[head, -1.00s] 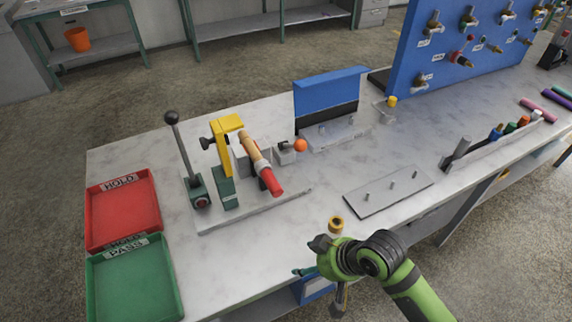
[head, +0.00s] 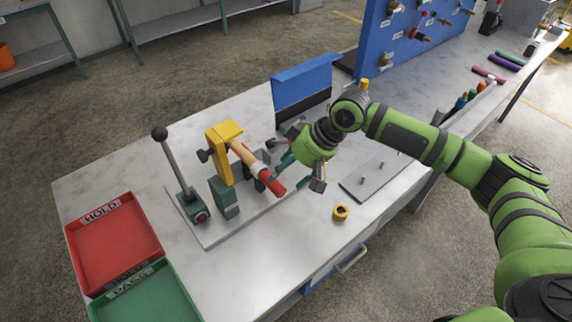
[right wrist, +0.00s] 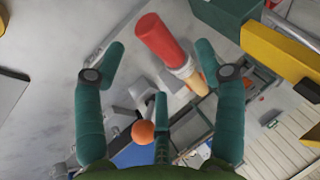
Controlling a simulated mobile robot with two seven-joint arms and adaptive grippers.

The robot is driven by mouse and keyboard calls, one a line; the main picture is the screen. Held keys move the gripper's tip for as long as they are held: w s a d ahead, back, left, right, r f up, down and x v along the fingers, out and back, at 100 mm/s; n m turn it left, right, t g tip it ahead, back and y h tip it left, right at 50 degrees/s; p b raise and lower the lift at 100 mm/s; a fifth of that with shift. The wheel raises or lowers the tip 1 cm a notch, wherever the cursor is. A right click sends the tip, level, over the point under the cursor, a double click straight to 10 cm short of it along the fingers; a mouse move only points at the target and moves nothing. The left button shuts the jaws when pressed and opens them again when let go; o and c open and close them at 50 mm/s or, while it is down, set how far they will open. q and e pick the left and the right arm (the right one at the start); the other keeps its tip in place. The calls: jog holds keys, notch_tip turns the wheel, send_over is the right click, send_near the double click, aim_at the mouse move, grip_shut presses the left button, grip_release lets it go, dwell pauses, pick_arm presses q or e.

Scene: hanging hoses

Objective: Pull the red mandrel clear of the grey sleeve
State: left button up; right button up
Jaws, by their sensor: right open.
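The red mandrel (head: 277,187) points toward the table's front on the fixture. A tan length (head: 244,154) runs back from it to the yellow clamp; a pale collar (right wrist: 180,66) shows between them in the right wrist view. I cannot clearly make out a grey sleeve. My right gripper (head: 287,170) is open and empty, just right of the red mandrel. In the right wrist view the red mandrel (right wrist: 158,38) lies between the spread teal fingers, beyond their tips; contact is not visible. My left gripper is not in view.
The yellow clamp (head: 223,135) and a black-knobbed lever (head: 176,165) stand left of the mandrel. An orange ball (right wrist: 142,131) is near the fingers. Red (head: 113,243) and green (head: 150,300) trays lie at left. A yellow ring (head: 341,212) sits near the front edge.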

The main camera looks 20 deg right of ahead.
aim_at(276, 187)
jog(key=x, duration=0.3)
jog(key=p+x, duration=0.1)
jog(key=x, duration=0.1)
jog(key=shift+s+d+f, duration=0.15)
jog(key=shift+d, duration=0.1)
jog(key=shift+s+d, duration=0.1)
jog(key=c, duration=1.3)
